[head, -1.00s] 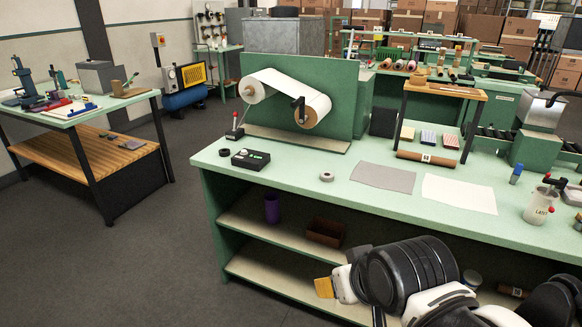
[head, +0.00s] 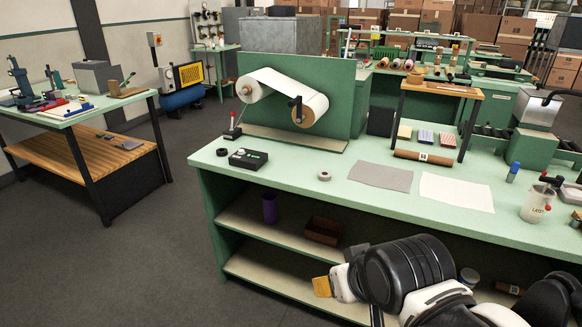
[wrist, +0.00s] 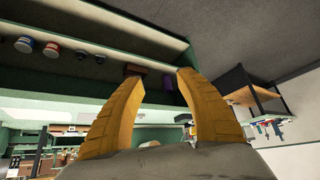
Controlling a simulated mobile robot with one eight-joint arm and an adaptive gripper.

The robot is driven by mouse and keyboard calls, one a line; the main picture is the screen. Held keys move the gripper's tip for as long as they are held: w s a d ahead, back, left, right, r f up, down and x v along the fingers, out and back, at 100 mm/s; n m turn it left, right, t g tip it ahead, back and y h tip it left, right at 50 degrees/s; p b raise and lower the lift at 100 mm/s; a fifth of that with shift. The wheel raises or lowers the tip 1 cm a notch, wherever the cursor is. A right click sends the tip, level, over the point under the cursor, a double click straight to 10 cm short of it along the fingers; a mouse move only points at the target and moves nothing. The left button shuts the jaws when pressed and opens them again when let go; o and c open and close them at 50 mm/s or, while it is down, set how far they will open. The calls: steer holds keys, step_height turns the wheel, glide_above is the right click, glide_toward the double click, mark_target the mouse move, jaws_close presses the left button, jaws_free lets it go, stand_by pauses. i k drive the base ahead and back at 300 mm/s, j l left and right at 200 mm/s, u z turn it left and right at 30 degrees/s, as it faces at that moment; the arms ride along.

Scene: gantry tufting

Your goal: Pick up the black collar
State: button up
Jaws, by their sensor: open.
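A small black collar (head: 222,152) lies on the left end of the green tabletop, left of the black control box. It looks like a short dark ring. My gripper (head: 322,287) is in front of the bench, lower than the tabletop and well apart from the collar, to its lower right in the head view. In the wrist view the two yellow fingers of my gripper (wrist: 158,88) are spread apart with nothing between them. I cannot make out the collar in the wrist view.
A control box (head: 248,158), a red-knobbed lever (head: 233,127) and a pale tape roll (head: 324,175) stand near the collar. The roll stand (head: 340,90) rises behind. The bench's front edge and shelves (head: 285,235) lie near my arm. Open floor (head: 150,265) is to the left.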

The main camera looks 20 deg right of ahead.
mark_target(221, 152)
steer(key=i+j+z, duration=0.45)
steer(key=i+j, duration=0.15)
steer(key=i+j+z, duration=0.45)
steer(key=j, duration=0.35)
steer(key=i+j+z, duration=0.25)
steer(key=j, duration=0.2)
steer(key=i, duration=0.05)
